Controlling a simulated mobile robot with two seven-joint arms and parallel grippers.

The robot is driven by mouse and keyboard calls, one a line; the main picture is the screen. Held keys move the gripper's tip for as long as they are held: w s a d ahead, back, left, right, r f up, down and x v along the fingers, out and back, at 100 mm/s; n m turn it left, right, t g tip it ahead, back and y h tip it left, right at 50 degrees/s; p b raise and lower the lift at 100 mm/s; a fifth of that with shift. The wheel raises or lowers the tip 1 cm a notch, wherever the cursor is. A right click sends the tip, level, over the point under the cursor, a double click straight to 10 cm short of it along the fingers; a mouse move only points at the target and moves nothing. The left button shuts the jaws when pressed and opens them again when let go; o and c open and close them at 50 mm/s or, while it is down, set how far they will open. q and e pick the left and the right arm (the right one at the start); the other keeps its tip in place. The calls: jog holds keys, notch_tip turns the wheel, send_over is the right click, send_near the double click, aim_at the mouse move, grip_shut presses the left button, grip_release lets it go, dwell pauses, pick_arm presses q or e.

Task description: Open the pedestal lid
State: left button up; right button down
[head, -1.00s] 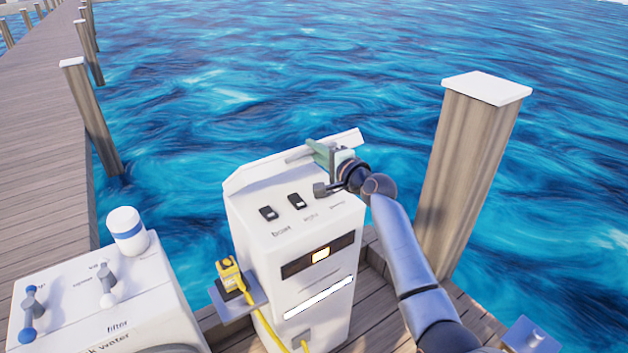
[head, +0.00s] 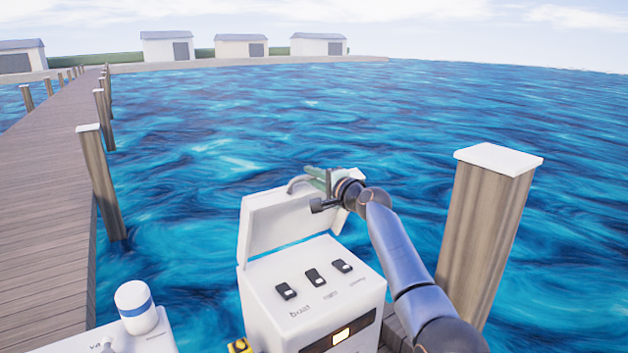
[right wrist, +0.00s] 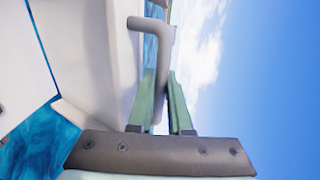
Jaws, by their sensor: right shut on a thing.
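The pedestal (head: 275,295) is a white box with three black switches on its sloped top. Its white lid (head: 275,222) stands raised at the back of the top, inner face showing. A grey bar handle (head: 298,181) is at the lid's upper edge. My right gripper (head: 320,180) is shut on this handle. In the right wrist view, the handle (right wrist: 159,70) runs between the green fingers of the right gripper (right wrist: 160,88), beside the white lid (right wrist: 90,50). My left gripper is not in view.
A white unit with a blue-banded white canister (head: 137,307) stands at the lower left. A yellow plug (head: 240,346) shows at the pedestal's left side. A thick wooden post (head: 480,245) rises right of my arm. Open water lies behind the pedestal.

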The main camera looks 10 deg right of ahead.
jog(key=c, duration=0.9)
grip_release()
jog(key=shift+o, duration=0.2)
jog(key=shift+s, duration=0.1)
jog(key=v, duration=1.2)
jog(key=shift+s+p, duration=0.2)
jog(key=shift+p, duration=0.15)
jog(key=shift+d, duration=0.15)
